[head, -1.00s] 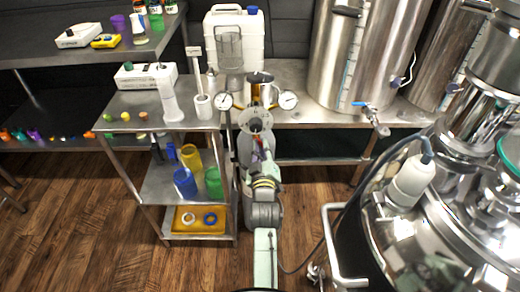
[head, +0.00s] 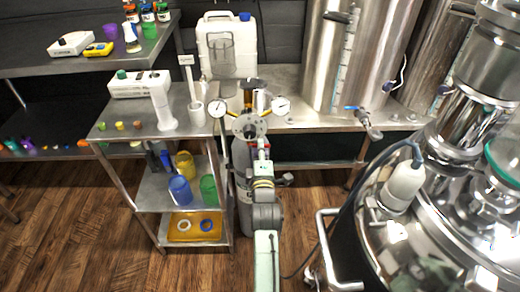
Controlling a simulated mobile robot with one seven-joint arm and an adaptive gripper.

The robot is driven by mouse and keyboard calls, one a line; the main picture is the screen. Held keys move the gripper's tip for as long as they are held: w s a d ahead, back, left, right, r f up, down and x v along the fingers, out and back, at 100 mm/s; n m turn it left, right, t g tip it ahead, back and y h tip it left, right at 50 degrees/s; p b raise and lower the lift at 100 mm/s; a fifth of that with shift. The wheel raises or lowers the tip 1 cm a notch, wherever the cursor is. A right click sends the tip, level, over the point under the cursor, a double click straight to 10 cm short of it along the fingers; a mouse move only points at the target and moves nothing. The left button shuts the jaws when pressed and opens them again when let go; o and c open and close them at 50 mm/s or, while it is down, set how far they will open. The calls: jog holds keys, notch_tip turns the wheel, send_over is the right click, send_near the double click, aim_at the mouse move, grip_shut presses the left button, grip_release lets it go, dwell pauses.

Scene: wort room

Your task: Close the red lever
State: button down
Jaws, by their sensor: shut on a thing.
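The left gauge (head: 217,108) and right gauge (head: 282,105) sit on either side of my gripper (head: 251,97), above a grey gas cylinder (head: 243,190). My gripper is seen from behind, past its round wrist flange, and points away from me toward the back bench. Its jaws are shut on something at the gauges. The fingertips and what they hold are mostly hidden.
A steel shelf cart (head: 185,128) with cups and a yellow tray stands close left of the cylinder. The steel bench (head: 315,116) behind carries a white canister (head: 229,55) and a tall vessel with a blue-handled tap (head: 362,115). A large shiny vessel (head: 430,235) fills the right.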

jog(key=shift+r+n, duration=0.3)
jog(key=shift+n, duration=0.2)
jog(key=c, duration=1.6)
grip_release()
jog(key=shift+f, duration=0.1)
jog(key=shift+f, duration=0.15)
